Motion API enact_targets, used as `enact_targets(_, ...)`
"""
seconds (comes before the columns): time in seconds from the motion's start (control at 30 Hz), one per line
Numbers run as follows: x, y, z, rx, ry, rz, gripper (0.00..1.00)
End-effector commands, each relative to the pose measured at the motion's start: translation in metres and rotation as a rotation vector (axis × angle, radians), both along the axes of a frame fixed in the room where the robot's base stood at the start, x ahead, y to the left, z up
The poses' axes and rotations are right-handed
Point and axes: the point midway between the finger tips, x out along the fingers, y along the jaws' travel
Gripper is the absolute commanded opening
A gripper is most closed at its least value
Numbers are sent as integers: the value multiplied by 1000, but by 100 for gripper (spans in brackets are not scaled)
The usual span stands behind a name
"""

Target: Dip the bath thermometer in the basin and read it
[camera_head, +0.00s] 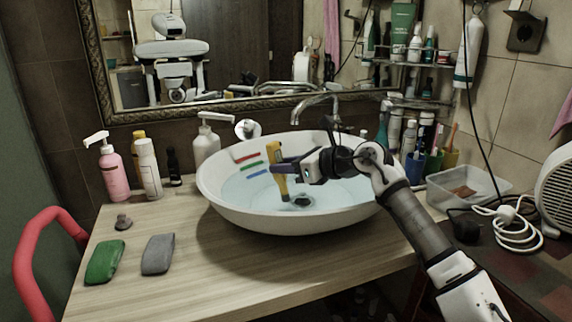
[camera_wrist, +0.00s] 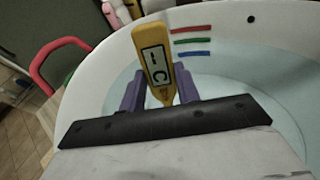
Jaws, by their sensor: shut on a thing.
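The yellow bath thermometer (camera_head: 277,168) is held upright, slightly tilted, over the white basin (camera_head: 214,190). Its lower end is at or just above the pale blue water (camera_head: 330,191); I cannot tell which. My gripper (camera_head: 284,168) is shut on the thermometer from the right. In the wrist view the thermometer (camera_wrist: 149,42) stands between the purple fingers of my gripper (camera_wrist: 160,92). Its display shows a dash and a "C"-like mark, with no clear number. Red, green and blue bars (camera_head: 250,165) mark the basin's inner wall.
A faucet (camera_head: 315,103) arches over the basin's back rim. Pink and white bottles (camera_head: 113,172) stand left on the wooden counter (camera_head: 190,270). A green sponge (camera_head: 104,262), a grey sponge (camera_head: 158,254) and a dark stopper (camera_head: 123,222) lie in front. Cups (camera_head: 433,163) and a clear box (camera_head: 462,187) stand right.

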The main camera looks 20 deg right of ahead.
Motion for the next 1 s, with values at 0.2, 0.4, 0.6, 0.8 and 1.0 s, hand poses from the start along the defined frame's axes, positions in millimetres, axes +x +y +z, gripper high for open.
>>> enact_targets(0.2,0,0,0,0,0,0,9)
enact_targets(0.4,0,-1,0,0,0,0,9)
enact_targets(0.6,0,-6,0,0,-1,-1,9)
enact_targets(0.8,0,-12,0,0,0,0,9)
enact_targets(1.0,0,-12,0,0,0,0,9)
